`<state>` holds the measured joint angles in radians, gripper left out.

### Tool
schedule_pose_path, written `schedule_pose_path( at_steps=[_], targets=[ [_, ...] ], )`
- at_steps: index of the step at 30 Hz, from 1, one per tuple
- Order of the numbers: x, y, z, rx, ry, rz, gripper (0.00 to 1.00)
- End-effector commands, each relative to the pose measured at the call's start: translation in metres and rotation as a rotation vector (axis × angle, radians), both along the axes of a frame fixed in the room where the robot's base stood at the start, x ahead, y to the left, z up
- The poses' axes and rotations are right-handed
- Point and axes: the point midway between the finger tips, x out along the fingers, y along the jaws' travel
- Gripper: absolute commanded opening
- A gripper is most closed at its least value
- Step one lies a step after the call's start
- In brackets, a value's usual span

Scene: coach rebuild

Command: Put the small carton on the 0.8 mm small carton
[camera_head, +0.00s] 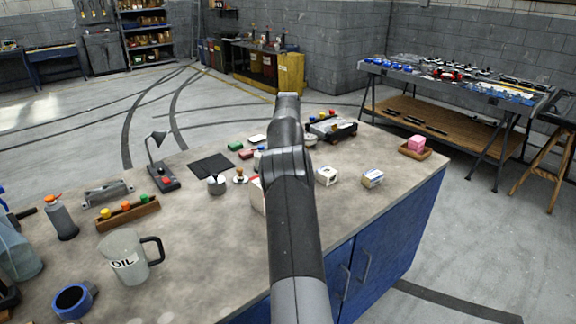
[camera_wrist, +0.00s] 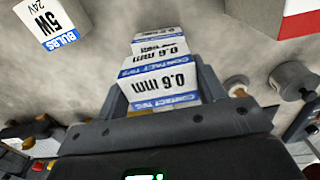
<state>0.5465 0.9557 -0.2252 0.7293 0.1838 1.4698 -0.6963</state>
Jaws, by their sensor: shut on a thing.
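In the wrist view, my gripper (camera_wrist: 162,100) is shut on a small white carton (camera_wrist: 160,82) with blue bands, marked "0.6 mm" and "CONTACT TIPS". More white surface with "0.6 mm" print shows just beyond it. I cannot tell whether that is another face or a second carton. No "0.8 mm" label is readable. In the head view my arm hides the gripper. A small white carton (camera_head: 326,175) shows just right of my arm; I cannot tell whether it is the held one.
A white and blue bulb carton (camera_wrist: 50,22) lies left in the wrist view. A red and white box (camera_wrist: 292,18) is at the upper right, with metal round parts (camera_wrist: 290,80) below. In the head view, a blue-marked carton (camera_head: 373,178) stands near the bench's right edge.

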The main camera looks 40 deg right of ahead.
Motion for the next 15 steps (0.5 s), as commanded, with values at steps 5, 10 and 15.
schedule_pose_path(
  at_steps=[5, 10, 15],
  targets=[
    [-0.001, 0.0, -0.023, 0.001, 0.001, 0.0, 0.39],
    [0.0, 0.0, -0.023, 0.0, 0.0, 0.0, 0.39],
    [0.0, 0.0, -0.026, 0.0, 0.0, 0.0, 0.39]
  ],
)
